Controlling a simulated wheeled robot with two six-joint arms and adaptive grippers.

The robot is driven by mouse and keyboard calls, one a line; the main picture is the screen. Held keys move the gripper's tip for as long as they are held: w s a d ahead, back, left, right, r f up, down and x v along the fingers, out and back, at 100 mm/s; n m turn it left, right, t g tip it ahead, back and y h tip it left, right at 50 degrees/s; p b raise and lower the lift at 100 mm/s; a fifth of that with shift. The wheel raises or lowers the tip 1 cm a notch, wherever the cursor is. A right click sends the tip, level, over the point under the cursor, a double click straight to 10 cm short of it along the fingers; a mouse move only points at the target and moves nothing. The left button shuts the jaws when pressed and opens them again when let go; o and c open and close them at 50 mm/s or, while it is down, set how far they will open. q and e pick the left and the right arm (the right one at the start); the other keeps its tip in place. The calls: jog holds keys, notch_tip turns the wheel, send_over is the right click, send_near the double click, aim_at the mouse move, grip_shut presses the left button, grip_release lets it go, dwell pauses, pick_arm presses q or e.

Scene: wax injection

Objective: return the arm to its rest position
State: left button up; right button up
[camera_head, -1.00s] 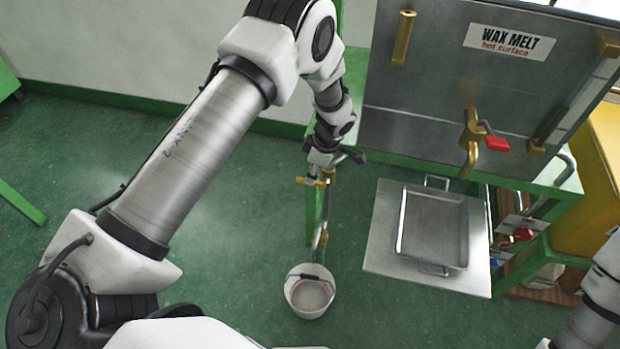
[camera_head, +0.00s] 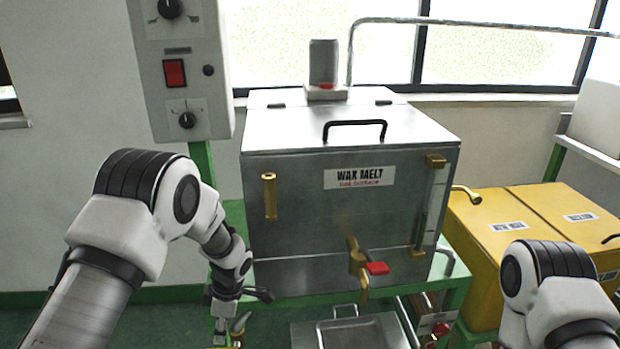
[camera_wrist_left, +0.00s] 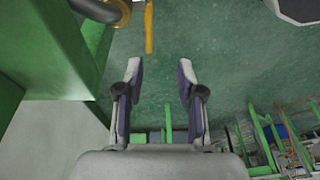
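My left arm comes in from the left in the head view, and its left gripper (camera_head: 240,298) hangs low in front of the left side of the wax melt tank (camera_head: 310,218).
A grey control box (camera_head: 182,70) stands at the left of the tank. A brass tap with a red handle (camera_head: 377,268) sticks out of the tank front, above a metal tray (camera_head: 350,325). Yellow cabinets (camera_head: 480,250) stand at the right. Green frame bars (camera_wrist_left: 55,45) are close to the left gripper.

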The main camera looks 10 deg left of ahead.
pick_arm(q)
jog(key=s+d+f+m+t+h+p, duration=0.1)
jog(key=s+m+p, duration=0.7)
jog(key=s+m, duration=1.2)
jog(key=s+f+h, duration=0.1)
jog(key=s, duration=0.9)
jog(key=shift+s+h, duration=0.2)
jog(key=shift+h, duration=0.1)
pick_arm(e)
notch_tip(320, 180, up, 10)
jog(key=shift+r, duration=0.1)
